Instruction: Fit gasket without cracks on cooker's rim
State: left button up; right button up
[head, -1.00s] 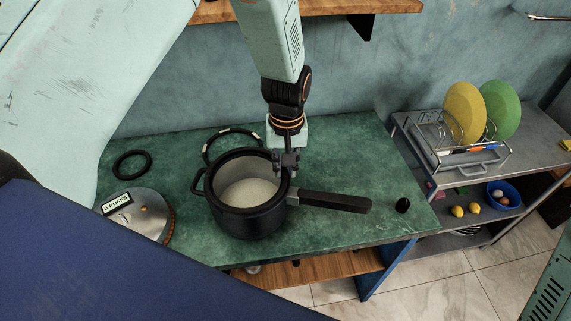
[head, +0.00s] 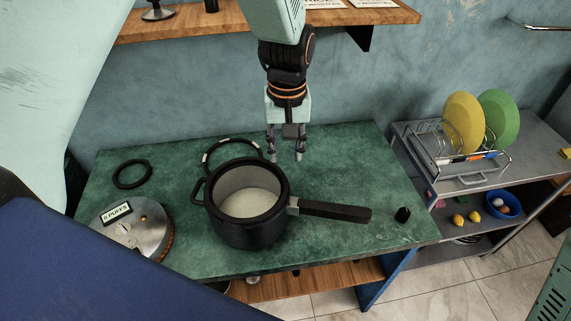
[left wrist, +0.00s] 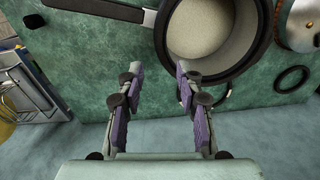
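The black cooker pot (head: 250,232) stands on the green counter with pale contents, its handle pointing right. Its rim is dark and thick; I cannot tell whether a separate gasket sits on it. A plain black gasket ring (head: 132,174) lies at the counter's left; it also shows in the left wrist view (left wrist: 292,79). Another black ring with pale marks (head: 207,152) lies behind the pot, partly hidden by it. My left gripper (head: 285,158) is open and empty, above the counter behind and right of the pot. The left wrist view shows its spread fingers (left wrist: 157,78). My right gripper is out of view.
The metal lid (head: 145,235) with a "0 PUFFS" label lies front left. A small black knob (head: 403,214) stands right of the handle. A wooden shelf (head: 200,22) hangs above. A dish rack with plates (head: 463,122) stands right. The counter's back right is clear.

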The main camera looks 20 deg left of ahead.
pick_arm(q)
jog(key=shift+r, duration=1.7)
jog(key=shift+s+f, duration=0.1)
